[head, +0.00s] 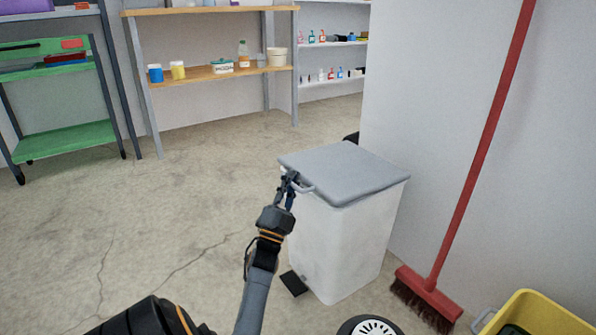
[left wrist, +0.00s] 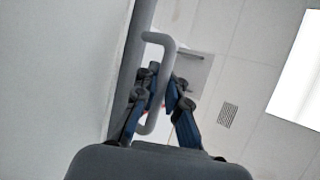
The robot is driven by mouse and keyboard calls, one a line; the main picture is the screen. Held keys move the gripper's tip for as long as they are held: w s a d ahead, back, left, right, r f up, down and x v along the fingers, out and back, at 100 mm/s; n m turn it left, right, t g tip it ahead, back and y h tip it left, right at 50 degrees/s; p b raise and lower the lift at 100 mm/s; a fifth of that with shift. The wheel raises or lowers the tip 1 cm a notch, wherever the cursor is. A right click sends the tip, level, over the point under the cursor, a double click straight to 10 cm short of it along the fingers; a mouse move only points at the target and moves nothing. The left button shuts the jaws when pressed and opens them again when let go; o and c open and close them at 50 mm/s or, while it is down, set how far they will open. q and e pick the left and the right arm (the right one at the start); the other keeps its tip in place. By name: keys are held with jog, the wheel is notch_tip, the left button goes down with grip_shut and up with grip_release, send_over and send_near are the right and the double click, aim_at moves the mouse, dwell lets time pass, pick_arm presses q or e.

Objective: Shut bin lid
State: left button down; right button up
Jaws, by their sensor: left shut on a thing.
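The white bin (head: 338,248) stands on the floor in the middle right of the head view. Its grey lid (head: 345,172) lies flat over the top and looks closed. A light grey handle (head: 303,186) sticks out from the lid's front left edge. My left gripper (head: 290,180) is at this handle, shut on it. In the left wrist view the fingers (left wrist: 166,85) straddle the handle (left wrist: 160,42), beside the bin's white wall (left wrist: 60,70). A black pedal (head: 293,283) is at the bin's foot. My right gripper is in neither view.
A red broom (head: 468,190) leans on the white wall right of the bin. A yellow container (head: 540,315) is at the lower right. A green cart (head: 65,140) and a wooden shelf (head: 210,75) stand at the back. The floor (head: 150,220) left of the bin is clear.

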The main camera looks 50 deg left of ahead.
pick_arm(q)
jog(key=shift+f, duration=0.9)
jog(key=shift+s+f+b, duration=0.1)
jog(key=shift+f+b, duration=0.2)
jog(key=shift+b, duration=0.1)
jog(key=shift+f, duration=0.15)
jog(key=c, duration=1.7)
grip_release()
jog(key=shift+f, duration=0.1)
